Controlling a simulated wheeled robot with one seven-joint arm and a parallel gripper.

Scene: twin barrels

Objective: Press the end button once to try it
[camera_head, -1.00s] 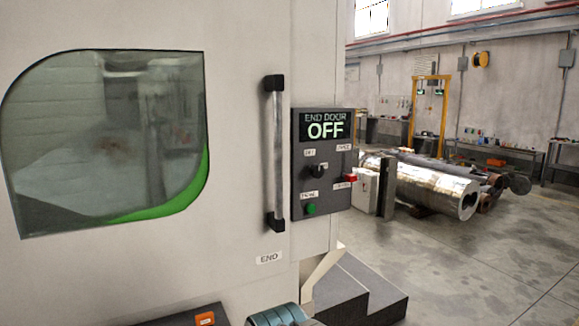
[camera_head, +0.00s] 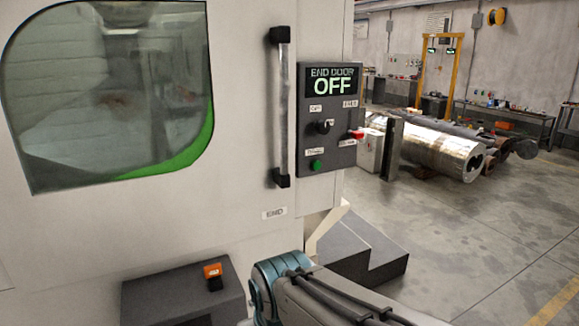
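A dark control panel (camera_head: 325,145) is fixed to the pale machine front, right of a vertical door handle (camera_head: 280,108). Its display (camera_head: 333,82) reads "END DOOR OFF". Below the display are a black knob (camera_head: 323,127), a red switch (camera_head: 356,134) at the right edge, and a round green button (camera_head: 317,165) at lower left with a small label above it. The small labels are too blurred to read surely. An "END" plate (camera_head: 275,213) is on the machine below the handle. My teal and grey arm rises at the bottom centre; my gripper is out of view.
A grey box (camera_head: 185,292) with an orange-topped part (camera_head: 213,277) stands at lower left. Dark grey steps (camera_head: 365,250) stand below the panel. A window (camera_head: 110,100) fills the upper left. Open concrete floor (camera_head: 480,240) lies at the right, before metal cylinders (camera_head: 435,147).

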